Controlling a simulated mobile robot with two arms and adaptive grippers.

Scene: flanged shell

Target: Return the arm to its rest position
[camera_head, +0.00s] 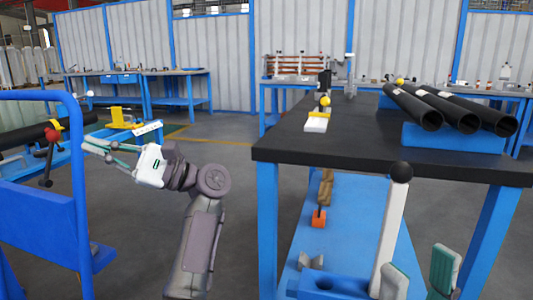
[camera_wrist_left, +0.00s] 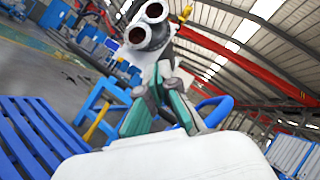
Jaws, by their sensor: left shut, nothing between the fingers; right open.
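My left gripper (camera_head: 88,146) is raised beside the blue frame at the left, its fingers pointing left and shut with nothing between them. In the left wrist view its green-padded fingers (camera_wrist_left: 163,80) come together, and a grey part with two round openings (camera_wrist_left: 150,28) shows beyond the tips. I cannot tell whether they touch it. My right gripper (camera_head: 420,278) is at the bottom right, its two green-padded fingers apart and empty, in front of the dark-topped table. The rest of the right arm is out of view.
A blue tubular frame (camera_head: 72,130) stands close at left, with a dark valve with a red part (camera_head: 50,140). The dark-topped table (camera_head: 350,143) at right carries several black pipes (camera_head: 430,108). A white lever with a black ball (camera_head: 394,220) rises near the right gripper. Floor between is clear.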

